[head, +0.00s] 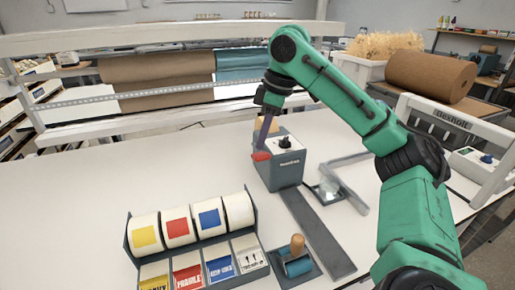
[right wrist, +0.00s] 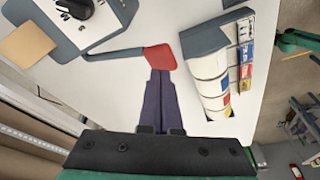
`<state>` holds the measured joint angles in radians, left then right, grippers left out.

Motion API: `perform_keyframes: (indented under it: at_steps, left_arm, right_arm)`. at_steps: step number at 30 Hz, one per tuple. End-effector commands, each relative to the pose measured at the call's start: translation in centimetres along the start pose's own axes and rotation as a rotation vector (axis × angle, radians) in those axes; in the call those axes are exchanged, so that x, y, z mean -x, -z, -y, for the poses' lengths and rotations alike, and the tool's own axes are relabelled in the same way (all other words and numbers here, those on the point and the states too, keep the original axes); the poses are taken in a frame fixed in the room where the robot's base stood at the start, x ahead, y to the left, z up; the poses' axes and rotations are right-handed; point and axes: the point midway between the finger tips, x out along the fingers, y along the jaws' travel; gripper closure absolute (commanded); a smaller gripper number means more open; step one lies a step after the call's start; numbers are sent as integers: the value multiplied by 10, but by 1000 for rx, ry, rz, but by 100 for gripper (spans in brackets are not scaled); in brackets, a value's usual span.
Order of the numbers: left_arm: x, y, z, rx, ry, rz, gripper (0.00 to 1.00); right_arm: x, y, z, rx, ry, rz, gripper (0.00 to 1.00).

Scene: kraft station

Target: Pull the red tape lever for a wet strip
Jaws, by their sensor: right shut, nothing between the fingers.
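The grey tape dispenser (head: 283,175) stands on the white table, with a dark knob on its upper face. Its red lever tip (head: 261,156) sticks out at the left side. In the right wrist view the red tip (right wrist: 160,58) is at the end of a grey lever arm (right wrist: 115,54). My right gripper (head: 262,145) points down at the red tip from above. In the right wrist view its fingers (right wrist: 160,76) are together, with nothing between them, and their ends lie against or just short of the red tip; I cannot tell whether they touch. My left gripper is not seen.
A rack of label rolls (head: 190,240) stands front left of the dispenser. A roller with a wooden handle (head: 297,258) lies beside it. A dark strip (head: 315,230) runs forward from the dispenser. A clear bent stand (head: 340,178) is to the right. The table's left is free.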

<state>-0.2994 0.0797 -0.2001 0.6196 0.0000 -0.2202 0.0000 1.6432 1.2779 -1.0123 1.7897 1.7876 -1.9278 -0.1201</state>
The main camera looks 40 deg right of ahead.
Motion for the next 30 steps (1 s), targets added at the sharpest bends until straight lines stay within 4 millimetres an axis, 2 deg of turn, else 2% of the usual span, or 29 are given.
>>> perform_keyframes:
  at_steps: [5, 24, 30]
  left_arm:
    - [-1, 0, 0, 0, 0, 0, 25]
    - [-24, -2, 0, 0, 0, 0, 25]
    - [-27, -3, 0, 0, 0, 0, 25]
  right_arm:
    - [-1, 0, 0, 0, 0, 0, 100]
    - [-39, -10, 0, 0, 1, 2, 100]
    - [-44, -12, 0, 0, 0, 0, 100]
